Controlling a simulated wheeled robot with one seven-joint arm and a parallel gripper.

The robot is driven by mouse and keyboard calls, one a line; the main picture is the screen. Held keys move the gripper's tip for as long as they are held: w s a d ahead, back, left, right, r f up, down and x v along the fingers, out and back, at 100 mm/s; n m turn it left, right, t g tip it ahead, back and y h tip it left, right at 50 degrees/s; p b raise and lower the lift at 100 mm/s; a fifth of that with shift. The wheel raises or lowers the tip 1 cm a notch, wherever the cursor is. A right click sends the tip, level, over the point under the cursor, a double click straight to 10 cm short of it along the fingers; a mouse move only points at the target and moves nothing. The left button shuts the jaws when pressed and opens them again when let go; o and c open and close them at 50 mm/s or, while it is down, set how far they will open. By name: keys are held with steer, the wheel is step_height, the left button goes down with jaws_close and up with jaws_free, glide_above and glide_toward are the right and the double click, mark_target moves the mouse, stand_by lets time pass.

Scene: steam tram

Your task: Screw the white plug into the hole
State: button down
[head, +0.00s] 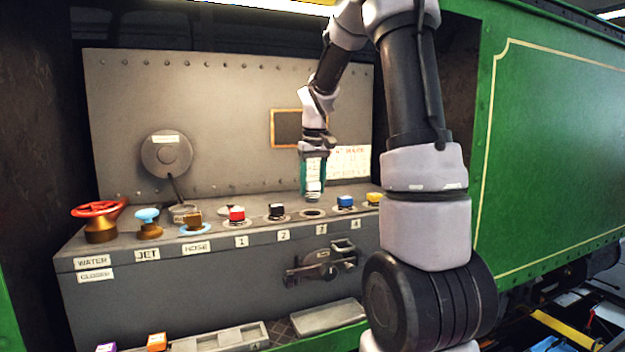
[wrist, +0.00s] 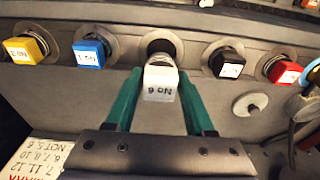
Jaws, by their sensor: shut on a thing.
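My gripper (head: 313,168) points down over the grey bench, its green fingers shut on the white plug (head: 313,193). The hole (head: 313,212) is a dark ringed opening above label 3, just below the plug in the head view. In the wrist view the hole (wrist: 161,47) shows behind the plug's tip. The plug looks roughly upright above it. I cannot tell whether its tip touches the rim.
A black plug (head: 276,210) and a blue plug (head: 346,201) flank the hole closely. A red plug (head: 237,213) and a yellow plug (head: 374,198) stand further out. A red handwheel (head: 99,208) and a blue-topped valve (head: 148,216) are at left. A riveted panel (head: 220,100) rises behind.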

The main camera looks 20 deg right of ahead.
mark_target(312, 198)
steer(key=shift+f, duration=1.95)
steer(key=m, duration=0.4)
steer(key=shift+h, duration=0.3)
steer(key=m, duration=0.3)
steer(key=shift+a, duration=0.1)
steer(key=shift+m, duration=0.6)
